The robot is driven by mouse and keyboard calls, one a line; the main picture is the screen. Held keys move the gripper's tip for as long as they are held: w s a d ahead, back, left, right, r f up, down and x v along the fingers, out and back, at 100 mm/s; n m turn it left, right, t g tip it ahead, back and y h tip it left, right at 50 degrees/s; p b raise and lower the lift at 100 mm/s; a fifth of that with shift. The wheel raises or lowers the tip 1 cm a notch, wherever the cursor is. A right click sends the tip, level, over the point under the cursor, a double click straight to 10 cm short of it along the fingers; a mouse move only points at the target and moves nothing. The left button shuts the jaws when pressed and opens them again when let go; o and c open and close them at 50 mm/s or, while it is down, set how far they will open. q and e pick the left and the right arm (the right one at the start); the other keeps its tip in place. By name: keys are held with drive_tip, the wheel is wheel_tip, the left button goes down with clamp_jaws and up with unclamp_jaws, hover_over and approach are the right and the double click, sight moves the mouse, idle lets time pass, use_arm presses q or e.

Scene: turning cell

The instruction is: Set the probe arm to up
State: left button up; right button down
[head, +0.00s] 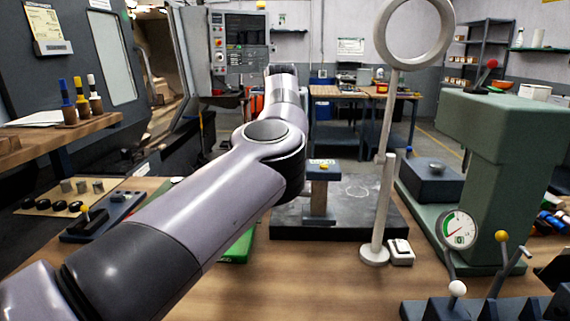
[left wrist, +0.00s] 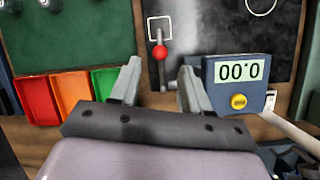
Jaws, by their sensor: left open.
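In the left wrist view a short rod with a red ball knob (left wrist: 160,53) lies over the dark plate (left wrist: 215,30); it looks like the probe arm. A white square outline is at the rod's far end. The blue-grey gauge head (left wrist: 240,84) beside it has a 0.00 display, upside down here, and a yellow button. My left gripper (left wrist: 160,75) is open, with the knob just beyond and between its fingertips; I cannot tell the depth gap. In the head view the gauge (head: 322,173) stands on the plate (head: 350,218); my left arm hides the left gripper and the knob.
Red (left wrist: 36,98), orange (left wrist: 73,93) and green (left wrist: 106,82) bins stand left of the plate. A ring-topped stand (head: 384,205) rises at the plate's front right. A dial gauge (head: 459,231) and ball-topped levers (head: 502,237) are farther right.

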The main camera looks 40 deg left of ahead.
use_arm(q)
drive_tip(key=shift+w, duration=0.15)
drive_tip(key=shift+a+f, duration=0.15)
drive_tip(key=shift+f, duration=0.05)
drive_tip(key=shift+p+x, duration=1.1)
drive_tip(key=shift+x, duration=2.2)
clamp_jaws()
